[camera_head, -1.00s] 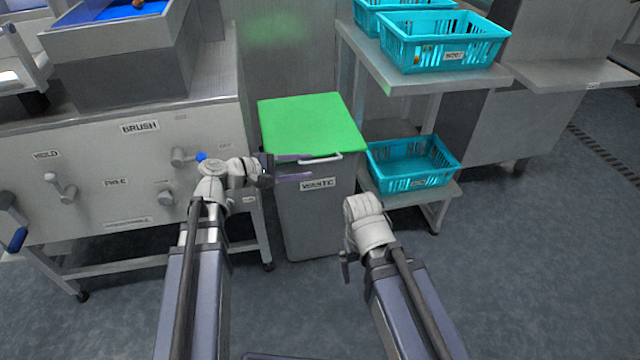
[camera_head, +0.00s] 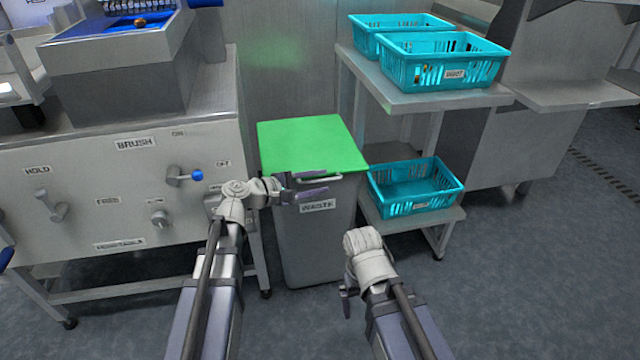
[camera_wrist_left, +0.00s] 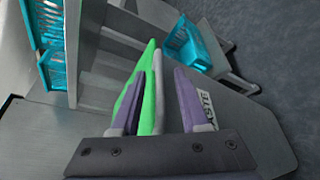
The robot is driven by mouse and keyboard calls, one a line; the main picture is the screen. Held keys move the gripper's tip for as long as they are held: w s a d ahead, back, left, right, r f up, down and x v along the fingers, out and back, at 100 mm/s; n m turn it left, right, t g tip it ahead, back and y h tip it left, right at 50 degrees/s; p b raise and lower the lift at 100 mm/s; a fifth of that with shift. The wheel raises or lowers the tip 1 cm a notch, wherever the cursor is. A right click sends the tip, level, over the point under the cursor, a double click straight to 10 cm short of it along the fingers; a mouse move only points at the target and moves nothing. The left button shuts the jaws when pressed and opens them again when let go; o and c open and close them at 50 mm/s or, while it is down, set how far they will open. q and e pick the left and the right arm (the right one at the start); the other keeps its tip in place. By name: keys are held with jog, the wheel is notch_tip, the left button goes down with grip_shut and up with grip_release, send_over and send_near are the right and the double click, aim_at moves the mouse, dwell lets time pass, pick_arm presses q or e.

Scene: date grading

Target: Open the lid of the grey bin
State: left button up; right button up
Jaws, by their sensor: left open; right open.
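The grey bin (camera_head: 318,245) stands on the floor in the middle of the head view, labelled WASTE. Its green lid (camera_head: 310,143) lies flat and closed, with a pale bar handle (camera_head: 332,178) along the front edge. My left gripper (camera_head: 318,183) is open at the handle, its fingers pointing right. In the left wrist view, the handle (camera_wrist_left: 159,105) and the green lid edge (camera_wrist_left: 148,103) show between the two purple fingers (camera_wrist_left: 160,100). I cannot tell whether either finger touches the handle. My right gripper (camera_head: 347,298) is open and empty, low in front of the bin.
A metal machine (camera_head: 110,215) with knobs and levers stands left of the bin, close to my left arm. At right, a steel stand holds teal baskets on top (camera_head: 440,72) and one teal basket (camera_head: 405,207) on a low shelf. Open floor (camera_head: 530,270) lies at right.

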pick_arm(q)
jog(key=shift+w+d+f, duration=0.1)
jog(key=shift+w+d, duration=0.1)
jog(key=shift+d, duration=0.05)
jog(key=shift+c, duration=0.2)
grip_shut()
dwell(1.1)
